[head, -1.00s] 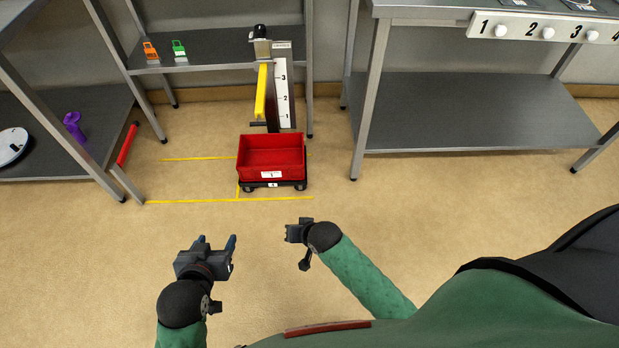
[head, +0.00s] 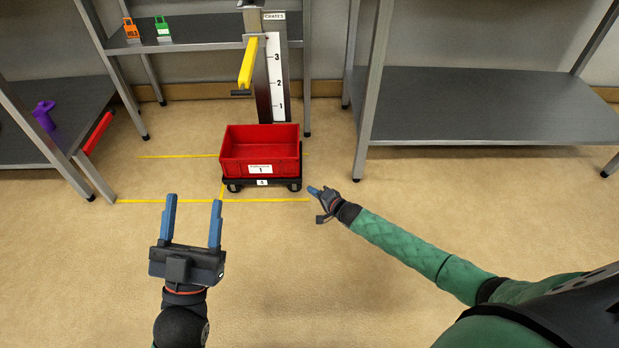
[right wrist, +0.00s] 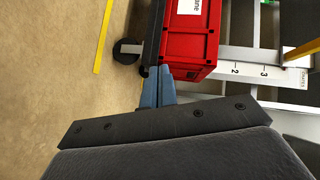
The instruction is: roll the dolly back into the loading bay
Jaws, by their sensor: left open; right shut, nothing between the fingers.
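The dolly (head: 246,184) is a low black platform on wheels carrying a red crate (head: 259,153) labelled 1. My right gripper (head: 313,190) is shut and empty, just right of the dolly's front right corner. In the right wrist view its blue fingers (right wrist: 157,78) reach close to the dolly's edge and the crate (right wrist: 189,35); I cannot tell if they touch. My left gripper (head: 193,203) is open and empty, front left of the dolly.
A post with a numbered scale (head: 278,75) and a yellow bar (head: 248,62) rises behind the crate. A left shelf unit carries a red bar (head: 97,133). A grey table (head: 480,105) stands right. The marked floor left of the dolly is clear.

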